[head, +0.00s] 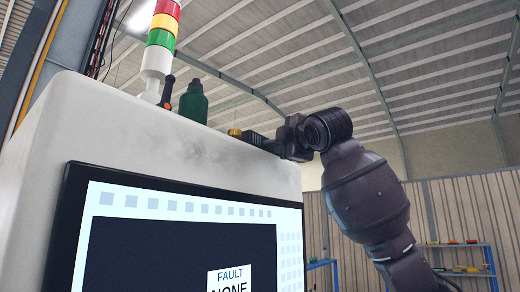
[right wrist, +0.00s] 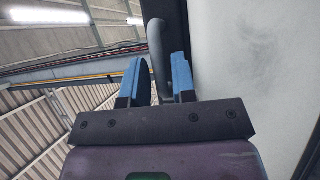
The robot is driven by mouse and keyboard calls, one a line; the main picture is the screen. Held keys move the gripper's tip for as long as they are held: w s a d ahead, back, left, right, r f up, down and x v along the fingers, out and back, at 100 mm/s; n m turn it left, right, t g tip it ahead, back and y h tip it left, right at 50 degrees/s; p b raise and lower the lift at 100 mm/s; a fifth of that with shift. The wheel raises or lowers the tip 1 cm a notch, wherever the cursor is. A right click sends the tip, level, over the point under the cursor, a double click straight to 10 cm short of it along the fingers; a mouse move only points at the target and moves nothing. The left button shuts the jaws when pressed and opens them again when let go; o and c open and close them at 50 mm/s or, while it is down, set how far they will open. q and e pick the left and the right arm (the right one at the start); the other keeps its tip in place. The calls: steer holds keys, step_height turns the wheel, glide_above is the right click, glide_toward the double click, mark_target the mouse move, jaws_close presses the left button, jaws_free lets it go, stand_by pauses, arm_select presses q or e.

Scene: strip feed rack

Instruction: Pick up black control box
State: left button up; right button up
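A black box-like part (head: 259,140) lies on the top right edge of the white cabinet, with a yellow knob-like piece (head: 235,132) at its left end. It is small, and I cannot tell for sure that it is the control box. My right gripper (head: 278,145) is beside its right end. In the right wrist view, the blue fingers of this gripper (right wrist: 160,75) stand apart. A grey rounded bar (right wrist: 156,45) reaches between them, in front of a dark surface (right wrist: 175,14). A firm grip on the bar does not show. My left gripper is not in view.
The white cabinet (head: 130,125) carries a large screen (head: 160,245) on its front. A stack light (head: 160,45), an orange-handled tool (head: 167,90) and a green bottle (head: 194,102) stand on its top. A blue shelf (head: 460,257) is far behind, right.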

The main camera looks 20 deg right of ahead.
jaws_close()
step_height(320, 180, up, 20)
stand_by(0.9)
